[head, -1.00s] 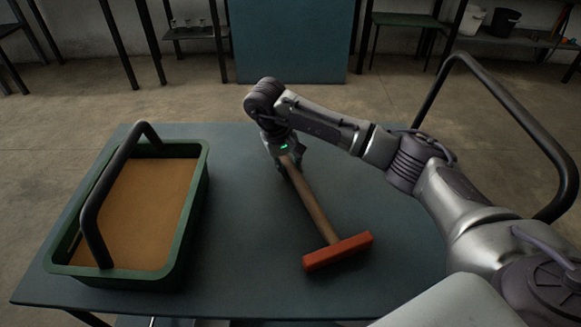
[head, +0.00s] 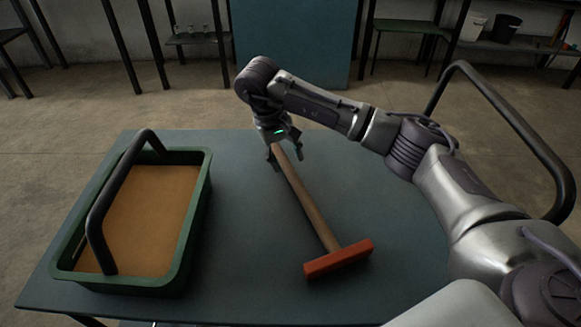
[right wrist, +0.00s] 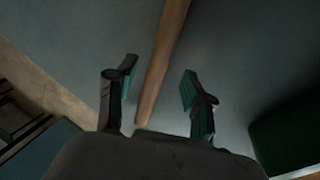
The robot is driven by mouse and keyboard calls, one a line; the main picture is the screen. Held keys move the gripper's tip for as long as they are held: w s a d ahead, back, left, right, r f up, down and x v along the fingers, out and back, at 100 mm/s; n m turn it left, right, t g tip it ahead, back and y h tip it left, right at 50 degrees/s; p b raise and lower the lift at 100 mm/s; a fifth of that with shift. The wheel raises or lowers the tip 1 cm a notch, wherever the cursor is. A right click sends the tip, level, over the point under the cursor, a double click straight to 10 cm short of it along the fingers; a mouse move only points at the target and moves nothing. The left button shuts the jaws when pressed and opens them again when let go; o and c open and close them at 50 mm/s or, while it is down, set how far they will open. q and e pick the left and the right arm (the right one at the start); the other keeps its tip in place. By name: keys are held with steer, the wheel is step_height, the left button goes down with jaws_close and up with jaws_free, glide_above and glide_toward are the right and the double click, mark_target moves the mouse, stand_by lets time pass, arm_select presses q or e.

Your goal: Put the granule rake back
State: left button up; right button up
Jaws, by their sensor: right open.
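The granule rake (head: 311,208) lies on the dark table, its wooden handle pointing away and its red-orange head (head: 338,259) near the front right. My right gripper (head: 285,160) is open above the far end of the handle. In the right wrist view, the rake handle (right wrist: 162,60) runs between the spread fingers of the gripper (right wrist: 158,95), and neither finger visibly closes on it. A green tray (head: 205,195) filled with tan granules (head: 150,215) stands on the left of the table. My left gripper is not in view.
A black arched handle (head: 92,215) spans the tray. Bare table (head: 240,265) lies between tray and rake. A large dark hoop (head: 515,120) rises at the right. Shelves and a blue panel (head: 290,40) stand behind, across open floor.

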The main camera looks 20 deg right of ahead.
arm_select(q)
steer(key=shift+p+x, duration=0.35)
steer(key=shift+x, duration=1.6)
arm_select(e)
steer(key=shift+v, duration=2.65)
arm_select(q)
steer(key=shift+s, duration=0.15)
